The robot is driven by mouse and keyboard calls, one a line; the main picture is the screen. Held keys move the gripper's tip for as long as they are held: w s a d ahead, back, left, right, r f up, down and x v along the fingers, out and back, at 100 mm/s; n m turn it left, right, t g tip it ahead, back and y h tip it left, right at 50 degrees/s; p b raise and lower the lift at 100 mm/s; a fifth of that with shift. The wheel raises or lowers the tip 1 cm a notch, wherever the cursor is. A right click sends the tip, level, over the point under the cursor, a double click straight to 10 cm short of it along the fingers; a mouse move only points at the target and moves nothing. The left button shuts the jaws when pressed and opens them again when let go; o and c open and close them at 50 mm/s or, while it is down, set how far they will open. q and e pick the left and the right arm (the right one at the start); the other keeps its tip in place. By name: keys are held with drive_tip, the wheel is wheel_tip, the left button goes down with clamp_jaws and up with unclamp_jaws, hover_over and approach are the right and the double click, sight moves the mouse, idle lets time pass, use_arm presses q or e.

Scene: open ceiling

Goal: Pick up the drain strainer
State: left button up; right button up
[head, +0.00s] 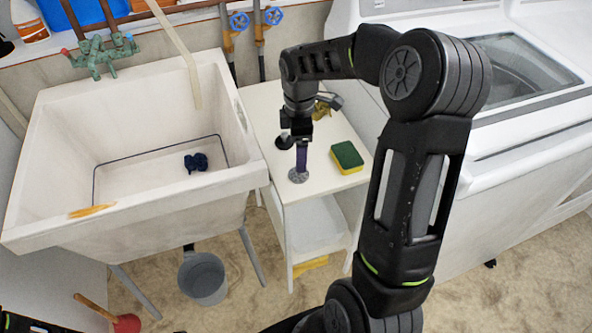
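The drain strainer (298,176) looks like a small round grey metal disc. It lies flat near the front left corner of the small white side table, between the sink and the washing machine. My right gripper (301,165) points down from above, with its tip just over the strainer's right half. A narrow purple piece shows at the gripper's lower end. I cannot tell whether it touches the strainer or how far apart the fingers are. My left gripper is not in view; only a dark bit of my own body shows at the lower left corner.
A green-and-yellow sponge (347,157) lies right of the strainer. A dark round object (284,141) sits behind it, and a yellowish item (322,108) lies further back. The white sink (235,178) stands close on the left, holding a dark blue item (196,162). The washing machine (520,140) borders the right.

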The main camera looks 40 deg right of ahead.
drive_tip(key=shift+w+f, duration=0.1)
drive_tip(key=shift+f, duration=1.25)
wheel_tip(320, 180, down, 5)
drive_tip(key=shift+a+f+p, duration=0.1)
drive_tip(key=shift+f+p, duration=0.05)
drive_tip(key=shift+p, duration=0.25)
drive_tip(key=shift+c, duration=0.3)
drive_tip(key=c, duration=1.4)
